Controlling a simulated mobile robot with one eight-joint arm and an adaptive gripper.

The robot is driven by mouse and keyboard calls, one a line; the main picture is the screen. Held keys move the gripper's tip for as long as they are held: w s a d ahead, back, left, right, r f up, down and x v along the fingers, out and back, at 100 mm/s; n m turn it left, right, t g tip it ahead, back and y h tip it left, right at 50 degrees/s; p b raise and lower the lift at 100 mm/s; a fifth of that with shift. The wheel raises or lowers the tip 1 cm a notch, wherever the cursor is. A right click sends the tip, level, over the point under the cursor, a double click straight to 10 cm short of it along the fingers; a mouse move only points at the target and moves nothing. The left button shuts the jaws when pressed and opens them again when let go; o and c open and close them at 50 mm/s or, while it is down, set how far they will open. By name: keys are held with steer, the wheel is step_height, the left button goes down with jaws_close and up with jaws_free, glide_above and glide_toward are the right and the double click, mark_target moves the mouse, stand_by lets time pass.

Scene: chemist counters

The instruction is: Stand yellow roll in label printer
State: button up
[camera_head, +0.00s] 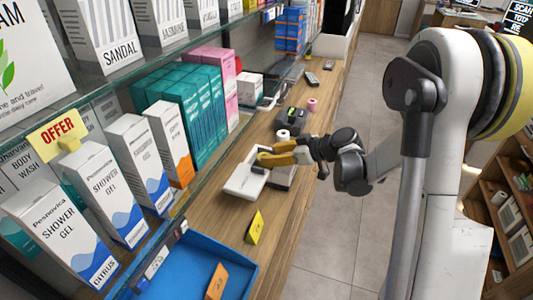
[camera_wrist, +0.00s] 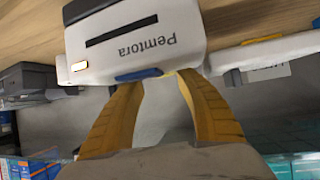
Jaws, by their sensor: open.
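My gripper (camera_head: 262,155) is over the wooden counter, its yellow fingers spread and pointing left in the head view. In the wrist view my gripper (camera_wrist: 160,78) is open, with nothing seen held between the fingers. A white device marked "Pemtora" (camera_wrist: 140,40), with a dark slot, is just beyond the fingertips; it may be the label printer. I cannot make out a yellow roll in either view; my gripper hides part of the counter.
A white tray-like device (camera_head: 240,183) lies left of my gripper. A white roll (camera_head: 283,135), a dark device (camera_head: 292,117) and a pink roll (camera_head: 312,103) stand farther back. A yellow card (camera_head: 255,228) and a blue tray (camera_head: 240,250) are nearer. Boxed shelves line the left.

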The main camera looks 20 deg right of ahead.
steer(key=p+v, duration=0.2)
steer(key=v, duration=0.8)
steer(key=w+a+r+m+t+h, duration=0.15)
steer(key=r+t, duration=0.25)
steer(key=r, duration=0.7)
steer(key=w+r+t+h, duration=0.1)
steer(key=w+r+t, duration=0.25)
steer(key=r, duration=0.65)
steer(key=s+d+r+m+t+h, duration=0.2)
steer(key=s+d+r+m+h, duration=0.35)
steer(key=h, duration=0.25)
steer(key=s+a+f+g+y, duration=0.1)
steer(key=s+a+f+g, duration=0.4)
steer(key=s+f, duration=0.5)
steer(key=s+a+f+m+g+y, duration=0.1)
steer(key=s+a+f+g, duration=0.5)
steer(key=s+f, duration=0.4)
steer(key=shift+s+m, duration=0.3)
steer(key=shift+s, duration=0.55)
